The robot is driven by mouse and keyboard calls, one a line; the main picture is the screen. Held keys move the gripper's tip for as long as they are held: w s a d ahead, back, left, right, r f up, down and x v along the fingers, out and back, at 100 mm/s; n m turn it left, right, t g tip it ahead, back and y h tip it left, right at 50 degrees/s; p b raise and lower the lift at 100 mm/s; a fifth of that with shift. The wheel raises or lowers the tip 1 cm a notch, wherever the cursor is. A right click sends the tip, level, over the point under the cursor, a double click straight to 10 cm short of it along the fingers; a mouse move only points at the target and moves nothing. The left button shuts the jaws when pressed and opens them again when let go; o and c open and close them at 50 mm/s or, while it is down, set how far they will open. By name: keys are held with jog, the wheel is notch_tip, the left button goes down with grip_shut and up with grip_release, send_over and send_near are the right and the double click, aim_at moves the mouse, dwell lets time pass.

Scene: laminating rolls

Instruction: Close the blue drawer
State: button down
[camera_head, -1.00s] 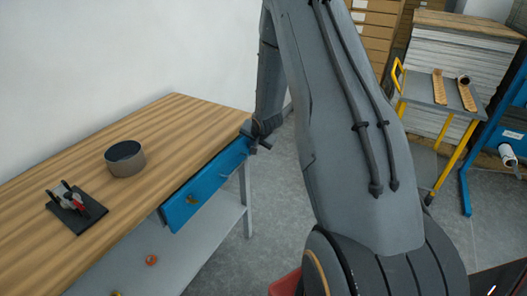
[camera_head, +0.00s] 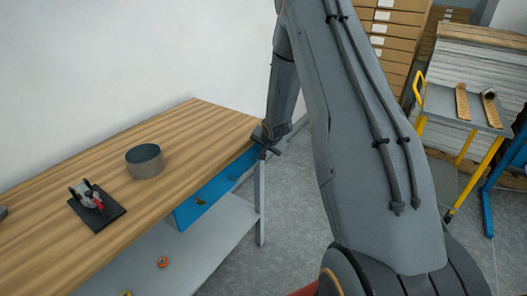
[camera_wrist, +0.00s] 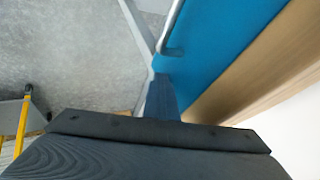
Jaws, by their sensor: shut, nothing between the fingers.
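The blue drawer (camera_head: 207,199) sits under the wooden top of the workbench (camera_head: 95,170), its front facing the open floor. How far it stands out is hard to tell in the head view. My gripper (camera_head: 266,141) is shut and empty at the far right end of the drawer, by the bench corner. In the wrist view my shut fingers (camera_wrist: 161,98) point at the end of the blue front (camera_wrist: 222,45), close to its pale bar handle (camera_wrist: 177,30). Whether they touch it cannot be told.
A grey round container (camera_head: 145,162) and a black-based clamp device (camera_head: 96,205) stand on the bench. An orange roll (camera_head: 163,262) lies on the lower shelf (camera_head: 205,245). A yellow-framed cart (camera_head: 463,108) stands at the right. Grey floor (camera_head: 290,205) is open beside the bench.

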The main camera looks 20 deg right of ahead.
jog(key=s+d+r, duration=0.1)
jog(key=s+r, duration=0.7)
jog(key=s, duration=0.1)
jog(key=s+a+r+n+g, duration=0.2)
jog(key=s+a, duration=0.4)
jog(key=s, duration=0.3)
jog(key=s+a+r+n+g, duration=0.2)
jog(key=s+a+r+n, duration=0.2)
jog(key=s, duration=0.5)
jog(key=s+a+r+n+g+y, duration=0.1)
jog(key=s+a+r+n+g, duration=0.1)
jog(key=s+a, duration=0.6)
jog(key=shift+s+r+n+p, duration=0.3)
jog(key=shift+s+r+n, duration=0.3)
jog(key=shift+s+n, duration=0.45)
jog(key=shift+w, duration=0.15)
